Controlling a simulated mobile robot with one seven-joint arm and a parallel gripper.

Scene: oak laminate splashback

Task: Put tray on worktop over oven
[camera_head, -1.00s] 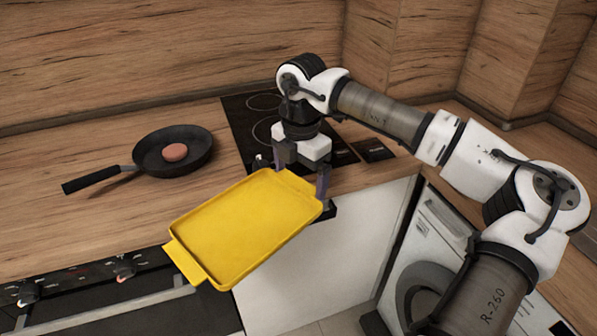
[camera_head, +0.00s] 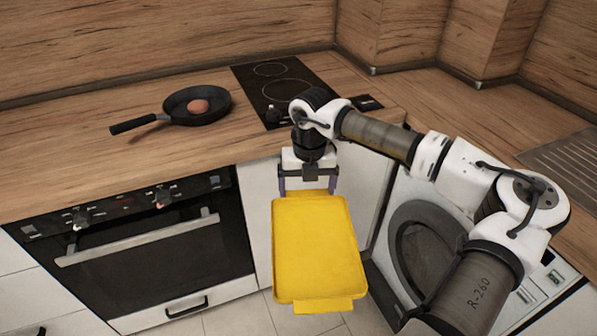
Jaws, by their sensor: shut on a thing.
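The yellow tray (camera_head: 317,248) hangs in front of the cabinets, to the right of the oven and below the worktop edge in the picture. My gripper (camera_head: 307,186) is shut on the tray's far end, and the tray extends toward the camera with its near handle at the bottom. The oven (camera_head: 150,240) is built in at the left, with a black front, a long handle and knobs. The wooden worktop (camera_head: 70,165) runs above it. A dark frying pan (camera_head: 196,107) with a reddish-brown round item (camera_head: 198,106) sits on the worktop above the oven.
A black hob (camera_head: 285,88) lies in the worktop behind my gripper. A washing machine (camera_head: 425,240) stands at the right, beside the tray. A ribbed drainer surface (camera_head: 570,165) is at the far right. The worktop left of and in front of the pan is clear.

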